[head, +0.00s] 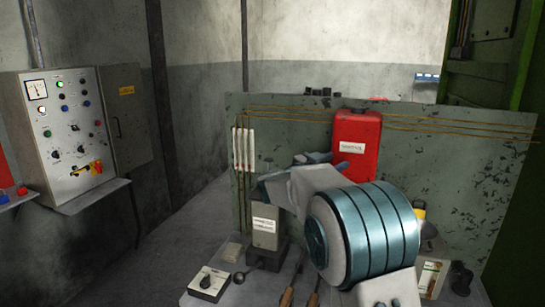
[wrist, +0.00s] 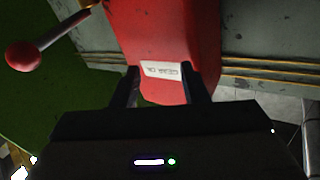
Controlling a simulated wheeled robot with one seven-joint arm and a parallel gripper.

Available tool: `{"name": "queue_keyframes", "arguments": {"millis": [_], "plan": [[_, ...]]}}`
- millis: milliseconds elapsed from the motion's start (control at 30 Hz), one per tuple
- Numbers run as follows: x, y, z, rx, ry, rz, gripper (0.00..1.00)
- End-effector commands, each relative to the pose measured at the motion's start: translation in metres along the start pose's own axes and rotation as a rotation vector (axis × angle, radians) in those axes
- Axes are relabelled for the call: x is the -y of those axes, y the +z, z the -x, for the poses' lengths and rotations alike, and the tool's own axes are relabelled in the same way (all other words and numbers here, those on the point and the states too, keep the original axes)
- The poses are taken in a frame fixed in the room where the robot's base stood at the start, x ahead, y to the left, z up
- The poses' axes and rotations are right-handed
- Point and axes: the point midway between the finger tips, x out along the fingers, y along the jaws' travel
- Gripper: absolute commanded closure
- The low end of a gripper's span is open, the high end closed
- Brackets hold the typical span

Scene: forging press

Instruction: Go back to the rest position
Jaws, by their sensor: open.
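My gripper (wrist: 160,69) shows in the wrist view with its two dark fingers apart. A red container (wrist: 165,30) with a white label lies beyond the fingertips, and the label shows in the gap between them. I cannot tell whether the fingers touch it. In the head view the red container (head: 358,130) stands upright by the worn green panel (head: 470,160). My own arm, with its large teal-banded joint, covers the middle and lower right there, and I cannot make out the fingers clearly.
A control cabinet (head: 62,130) with buttons stands at the left. A small switch box (head: 209,283) and tool handles (head: 287,296) lie on the bench below my arm. A red ball-ended lever (wrist: 22,55) shows in the wrist view. Open floor (head: 165,225) lies between cabinet and panel.

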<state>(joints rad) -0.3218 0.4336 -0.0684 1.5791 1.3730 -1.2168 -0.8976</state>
Motion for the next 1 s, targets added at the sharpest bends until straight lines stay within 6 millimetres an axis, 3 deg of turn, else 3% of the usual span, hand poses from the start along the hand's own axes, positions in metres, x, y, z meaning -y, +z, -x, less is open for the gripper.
{"name": "queue_keyframes", "arguments": {"millis": [167,300,433,567,767,1000], "plan": [[0.01,-0.029,0.007,0.067,-0.297,-0.05,0.6],[0.011,-0.037,0.031,0.163,-0.52,-0.045,0.6],[0.0,-0.034,0.064,0.285,-0.698,-0.005,0.6],[-0.026,-0.021,0.103,0.433,-0.836,0.067,0.6],[-0.095,0.016,0.166,0.7,-0.948,0.234,0.6],[-0.218,0.065,0.232,1.036,-0.89,0.493,0.6]]}}
